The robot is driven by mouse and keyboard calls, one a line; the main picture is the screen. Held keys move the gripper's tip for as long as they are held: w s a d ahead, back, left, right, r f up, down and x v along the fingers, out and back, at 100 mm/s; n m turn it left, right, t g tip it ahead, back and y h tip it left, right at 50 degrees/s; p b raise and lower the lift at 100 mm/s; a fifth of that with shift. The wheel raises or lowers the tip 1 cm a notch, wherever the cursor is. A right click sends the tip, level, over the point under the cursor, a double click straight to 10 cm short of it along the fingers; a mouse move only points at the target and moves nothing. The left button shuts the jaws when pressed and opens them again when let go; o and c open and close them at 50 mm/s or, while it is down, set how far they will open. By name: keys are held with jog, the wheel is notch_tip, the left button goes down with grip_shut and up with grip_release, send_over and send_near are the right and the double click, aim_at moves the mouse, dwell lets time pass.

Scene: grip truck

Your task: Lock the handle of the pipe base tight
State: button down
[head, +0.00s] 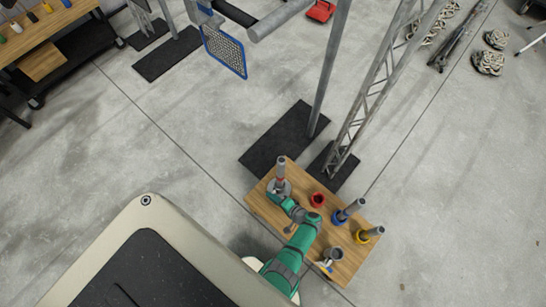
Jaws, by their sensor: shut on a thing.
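A grey upright pipe (281,165) with a red collar (280,181) at its foot stands at the left end of the small wooden table. This collar looks like the pipe base; its handle is too small to make out and is partly covered by my gripper. My green arm reaches across the table from below, bends near the middle and comes back toward this pipe. My gripper (277,190) is at the foot of the pipe, touching or very close to the base. Its jaws are shut on what appears to be the handle; the fingertips are hard to see.
The wooden table (347,272) also holds a red cup-like base (317,199), a pipe in a blue base (339,217), a pipe in a yellow base (363,237) and a grey cup (334,253). A metal truss (368,100) and pole stand behind. Open concrete floor lies left.

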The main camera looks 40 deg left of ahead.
jog(key=shift+w+r+y, duration=0.3)
jog(key=shift+w, duration=0.2)
jog(key=c, duration=1.3)
grip_release()
jog(key=shift+s+f, duration=0.2)
jog(key=shift+s, duration=0.05)
jog(key=shift+s+a+f, duration=0.1)
jog(key=shift+s, duration=0.25)
